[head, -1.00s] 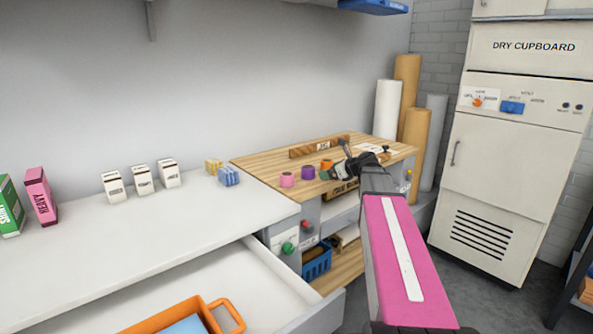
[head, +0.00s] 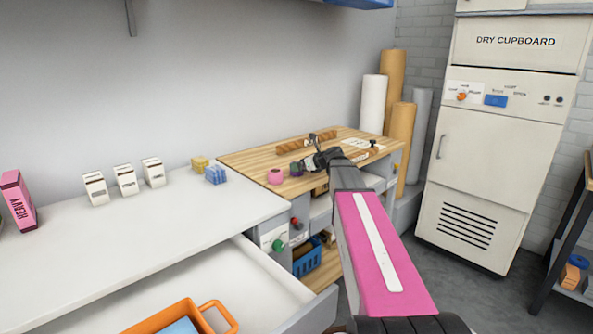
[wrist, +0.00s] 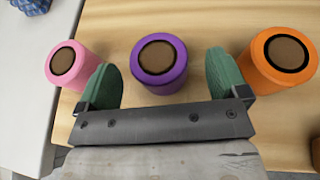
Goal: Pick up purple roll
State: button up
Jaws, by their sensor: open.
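The purple roll (wrist: 159,75) stands upright on the wooden bench top (wrist: 205,20), its brown core facing up. In the head view the purple roll (head: 296,169) is partly hidden by my gripper (head: 305,165). The pink roll (wrist: 72,63) stands just left of the left finger, and the orange roll (wrist: 277,60) just right of the right finger.
A blue patterned block (head: 215,174) and a yellow one (head: 199,163) sit on the white counter (head: 120,225) left of the bench. A wooden rack (head: 307,141) lies at the bench's back. An open drawer (head: 235,280) is below the counter.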

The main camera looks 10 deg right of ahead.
jog(key=x, duration=0.3)
jog(key=shift+s, duration=0.1)
jog(key=c, duration=1)
jog(key=shift+r, duration=0.2)
